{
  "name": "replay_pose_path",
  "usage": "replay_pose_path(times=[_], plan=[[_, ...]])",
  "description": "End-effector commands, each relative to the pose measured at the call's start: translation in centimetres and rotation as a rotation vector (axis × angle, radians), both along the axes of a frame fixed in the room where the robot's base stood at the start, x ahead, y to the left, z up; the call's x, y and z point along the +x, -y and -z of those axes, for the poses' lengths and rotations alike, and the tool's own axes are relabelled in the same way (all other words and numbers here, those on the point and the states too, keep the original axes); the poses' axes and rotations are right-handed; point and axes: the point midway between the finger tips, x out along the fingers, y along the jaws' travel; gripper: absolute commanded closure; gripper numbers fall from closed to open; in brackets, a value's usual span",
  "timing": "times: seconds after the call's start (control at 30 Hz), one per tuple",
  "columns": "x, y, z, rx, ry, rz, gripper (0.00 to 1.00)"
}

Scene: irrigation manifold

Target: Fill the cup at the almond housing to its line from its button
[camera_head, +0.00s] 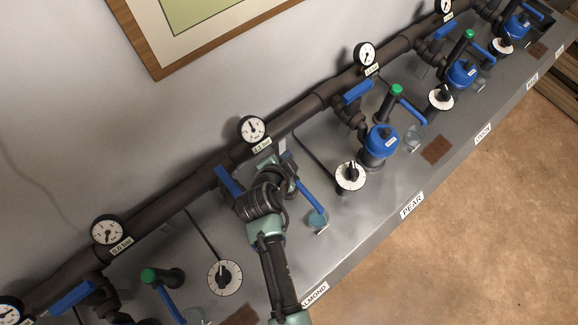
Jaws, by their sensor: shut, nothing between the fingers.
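The almond station sits mid-frame, its label (315,295) partly covered by my arm. A small clear cup (318,219) with a bluish tint stands under the end of a blue spout (309,195). Its fill line and exact level are too small to make out. My gripper (285,165) is shut and empty, reaching over the almond housing from the front. The gripper and wrist hide most of the housing and its button, so I cannot tell whether the fingers touch the button.
A dark pipe (310,103) with gauges and blue valve levers runs along the wall. Behind on the right stands the pear station with a blue housing (380,143), green-topped post (397,90) and dial (350,176). Another dial (225,277) lies left of my arm.

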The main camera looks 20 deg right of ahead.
Motion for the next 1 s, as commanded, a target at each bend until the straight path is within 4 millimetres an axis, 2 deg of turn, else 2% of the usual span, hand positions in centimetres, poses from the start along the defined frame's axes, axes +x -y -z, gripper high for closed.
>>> replay_pose_path(times=[0.2,0.4,0.83,1.0], plan=[[0.0,-0.2,-2.5,0.0,0.0,-0.004,1.0],[0.0,-0.1,-3.9,-0.001,-0.001,-0.003,1.0],[0.0,0.0,-3.8,0.0,0.0,0.0,1.0],[0.0,0.0,-3.0,0.0,0.0,0.0,1.0]])
